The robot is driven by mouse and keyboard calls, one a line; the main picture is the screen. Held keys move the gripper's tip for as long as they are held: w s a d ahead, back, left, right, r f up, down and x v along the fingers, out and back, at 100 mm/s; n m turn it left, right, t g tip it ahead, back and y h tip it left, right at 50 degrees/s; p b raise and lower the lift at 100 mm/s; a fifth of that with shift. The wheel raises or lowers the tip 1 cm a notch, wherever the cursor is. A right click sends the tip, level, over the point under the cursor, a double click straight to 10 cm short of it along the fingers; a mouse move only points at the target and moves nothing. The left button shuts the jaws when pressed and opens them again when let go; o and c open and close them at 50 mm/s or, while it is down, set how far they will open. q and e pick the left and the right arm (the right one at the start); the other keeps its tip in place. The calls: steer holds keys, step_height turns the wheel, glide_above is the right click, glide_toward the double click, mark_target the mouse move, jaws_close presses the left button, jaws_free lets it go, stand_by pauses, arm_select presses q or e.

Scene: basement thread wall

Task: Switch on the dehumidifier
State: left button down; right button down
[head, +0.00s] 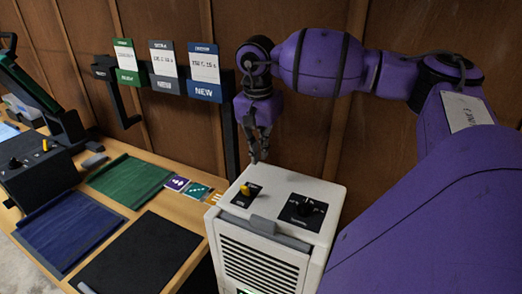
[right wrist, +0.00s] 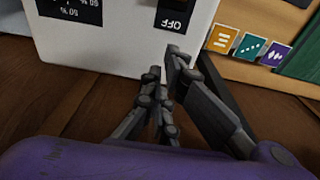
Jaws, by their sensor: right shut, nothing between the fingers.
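The dehumidifier (head: 270,255) is a white box with a slatted front, standing at the right end of the bench. My right gripper (head: 259,158) points down near the top's back edge, behind the switch, shut and empty. In the right wrist view its fingertips (right wrist: 167,66) are near the switch plate, whose OFF label (right wrist: 174,22) shows; the lever is outside that view. Contact cannot be told. My left gripper is not in view.
The wooden bench (head: 212,233) holds green (head: 130,179), blue (head: 68,230) and black (head: 143,258) mats, small coloured cards (head: 196,191) and a black machine (head: 38,175). Cards marked NEW (head: 204,75) hang on the wooden wall behind.

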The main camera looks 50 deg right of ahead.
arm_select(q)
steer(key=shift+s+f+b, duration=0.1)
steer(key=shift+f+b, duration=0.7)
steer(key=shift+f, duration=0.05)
arm_select(e)
steer(key=s+a+r, duration=0.1)
steer(key=a+r, duration=0.5)
steer(key=r, duration=0.1)
steer(key=shift+s+a+r, duration=0.15)
steer(key=shift+s+r, duration=0.25)
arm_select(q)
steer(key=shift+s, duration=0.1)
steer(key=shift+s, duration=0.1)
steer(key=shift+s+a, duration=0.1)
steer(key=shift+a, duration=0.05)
arm_select(e)
steer(key=shift+f, duration=0.1)
